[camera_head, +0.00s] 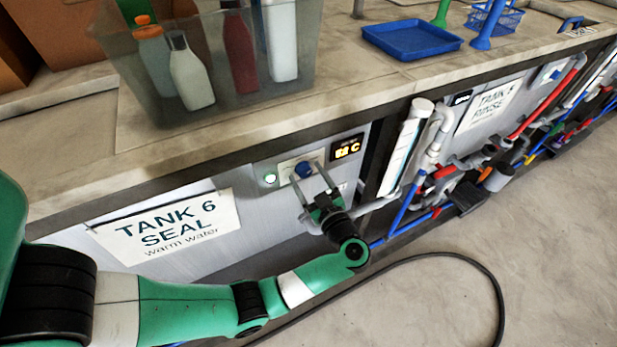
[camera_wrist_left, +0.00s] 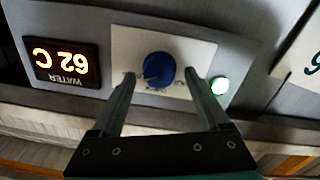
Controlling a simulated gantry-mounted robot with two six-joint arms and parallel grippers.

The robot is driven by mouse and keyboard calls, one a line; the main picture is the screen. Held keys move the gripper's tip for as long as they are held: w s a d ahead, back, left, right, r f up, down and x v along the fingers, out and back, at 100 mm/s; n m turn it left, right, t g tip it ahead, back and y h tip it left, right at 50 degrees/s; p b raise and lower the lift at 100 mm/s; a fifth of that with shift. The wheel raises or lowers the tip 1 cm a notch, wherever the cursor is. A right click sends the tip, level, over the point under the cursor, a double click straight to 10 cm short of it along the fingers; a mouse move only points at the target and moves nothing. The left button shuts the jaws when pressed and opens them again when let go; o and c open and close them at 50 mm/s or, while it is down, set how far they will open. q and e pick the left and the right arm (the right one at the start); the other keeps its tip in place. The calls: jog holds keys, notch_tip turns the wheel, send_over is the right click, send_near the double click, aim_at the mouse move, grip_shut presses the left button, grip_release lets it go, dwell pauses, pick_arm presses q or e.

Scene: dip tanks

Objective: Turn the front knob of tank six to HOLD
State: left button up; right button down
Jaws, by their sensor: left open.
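The blue front knob (camera_head: 304,170) of tank six sits on a pale plate on the grey front panel. In the left wrist view the knob (camera_wrist_left: 158,70) is upside down, with small lettering around it too blurred to read. My left gripper (camera_head: 308,181) is open at the panel. In the left wrist view its two fingers (camera_wrist_left: 160,80) stand on either side of the knob, apart from it, with gaps on both sides. The tank six sign (camera_head: 170,228) reads "TANK 6 SEAL warm water". My right gripper is not in view.
A lit display (camera_head: 347,149) and a green lamp (camera_head: 270,179) flank the knob; the display reads 62 C in the wrist view. Pipes (camera_head: 405,150) run to the right. A clear bin of bottles (camera_head: 300,75) and a blue tray (camera_head: 412,40) stand on the counter. A dark hose crosses the floor.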

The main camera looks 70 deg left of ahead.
pick_arm(q)
grip_shut()
